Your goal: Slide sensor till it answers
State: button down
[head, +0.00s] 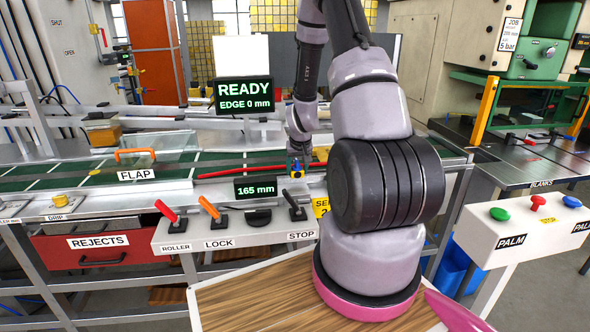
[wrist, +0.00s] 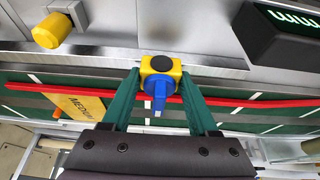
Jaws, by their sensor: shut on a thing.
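The sensor (wrist: 158,88) is a yellow block with a black disc and a blue part, at the centre of the wrist view. My gripper (wrist: 161,80) has its green fingers on both sides of it and is shut on it. In the head view the sensor (head: 296,172) is small and partly covered by my wrist, beside the green conveyor. A red rail (head: 250,171) runs along the belt there. A lower display (head: 255,190) reads 165 mm. The upper display (head: 243,96) reads READY, EDGE 0 mm.
A flap with an orange handle (head: 135,153) stands left on the conveyor. ROLLER, LOCK and STOP levers (head: 212,210) stand in front. A yellow MEDIUM label (wrist: 85,107) lies by the rail in the wrist view. A yellow knob (wrist: 52,30) is upper left there.

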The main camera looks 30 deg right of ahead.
aim_at(312, 176)
jog(key=d, duration=0.2)
jog(key=s+d, duration=0.1)
jog(key=d, duration=0.2)
jog(key=shift+s, duration=0.2)
jog(key=shift+c, duration=0.8)
grip_release()
jog(key=shift+r, duration=0.1)
jog(key=v, duration=1)
jog(key=shift+s+r, duration=0.25)
